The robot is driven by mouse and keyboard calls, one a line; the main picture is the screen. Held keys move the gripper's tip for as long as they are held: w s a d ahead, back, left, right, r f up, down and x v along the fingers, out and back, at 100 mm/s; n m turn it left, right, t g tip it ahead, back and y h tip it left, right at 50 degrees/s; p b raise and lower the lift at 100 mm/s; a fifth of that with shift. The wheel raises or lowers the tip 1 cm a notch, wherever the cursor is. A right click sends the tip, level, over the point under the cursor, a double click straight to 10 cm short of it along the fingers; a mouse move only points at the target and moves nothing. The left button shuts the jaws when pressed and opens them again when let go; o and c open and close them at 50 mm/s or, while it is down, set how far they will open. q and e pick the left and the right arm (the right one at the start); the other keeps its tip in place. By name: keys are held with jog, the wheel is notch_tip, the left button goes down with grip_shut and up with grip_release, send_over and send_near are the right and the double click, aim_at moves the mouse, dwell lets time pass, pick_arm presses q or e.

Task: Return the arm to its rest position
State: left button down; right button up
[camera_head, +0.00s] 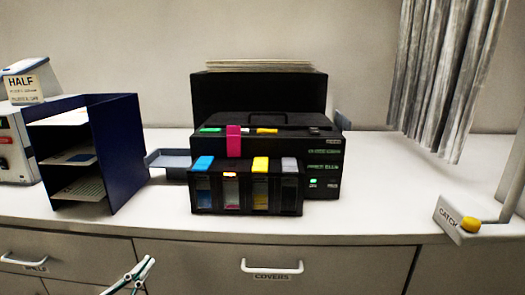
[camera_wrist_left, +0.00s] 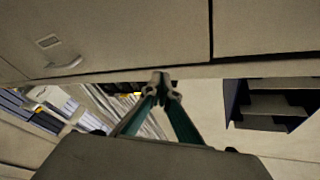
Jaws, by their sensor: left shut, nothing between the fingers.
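My left gripper (camera_head: 148,262) shows at the bottom of the head view, left of centre, in front of the drawer fronts and below the counter's front edge. Its thin green-and-pale fingers are shut with nothing between them. In the left wrist view the fingertips (camera_wrist_left: 163,84) meet at the middle of the picture, close to a pale cabinet front (camera_wrist_left: 140,35) in the image. The rest of the left arm is mostly out of the head view. My right gripper is in neither view.
A black printer (camera_head: 325,160) with coloured cartridges stands mid-counter. A blue paper sorter (camera_head: 122,150) stands at left, with a small grey tray (camera_head: 168,158) between them. Drawer handles (camera_head: 272,267) stick out below. A grey hanging curtain (camera_head: 445,70) and a "CATCH" box (camera_head: 450,222) are at right.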

pick_arm(q)
jog(key=s+d+f+n+g+y+p, duration=0.15)
jog(key=s+f, duration=0.25)
jog(key=f, duration=0.5)
jog(key=s+f+n+g+y+b, duration=0.1)
jog(key=s+f+n+g+y, duration=0.15)
jog(key=f, duration=0.55)
jog(key=s+d+f+n+g, duration=0.1)
jog(key=s+d+f+g, duration=0.1)
jog(key=s+f, duration=0.5)
jog(key=s+d+f+n+g+y+p, duration=0.1)
jog(key=s+d+f+g, duration=0.2)
jog(key=s+f, duration=0.5)
jog(key=shift+d+y, duration=0.2)
jog(key=shift+y, duration=0.1)
jog(key=shift+w+r, duration=0.1)
